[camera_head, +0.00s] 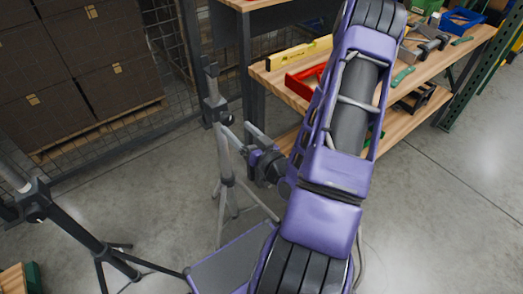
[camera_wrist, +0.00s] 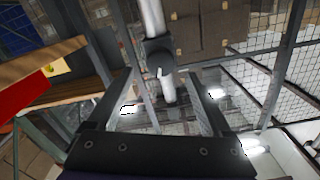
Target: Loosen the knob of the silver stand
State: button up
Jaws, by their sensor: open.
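The silver stand (camera_head: 227,165) is a tripod with a pale grey pole and splayed legs, standing on the floor left of my arm. In the wrist view its pole (camera_wrist: 152,18) runs down the middle, through a dark collar with a round knob (camera_wrist: 160,57). My gripper (camera_head: 234,127) is open, its fingers reaching toward the stand's upper part. In the wrist view the open fingers (camera_wrist: 159,76) lie on either side of the pole, with the knob between or just beyond the tips. I cannot tell whether they touch it.
A second stand with black legs (camera_head: 76,232) is at the left. A wooden workbench (camera_head: 285,88) with a red tool, yellow level and hand tools stands behind my arm. Brown boxes (camera_head: 70,60) on a pallet and mesh fencing are behind. Floor between the stands is clear.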

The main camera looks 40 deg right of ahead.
jog(key=s+p, duration=0.6)
jog(key=s, duration=0.5)
jog(key=shift+s+d, duration=0.15)
jog(key=shift+s, duration=0.2)
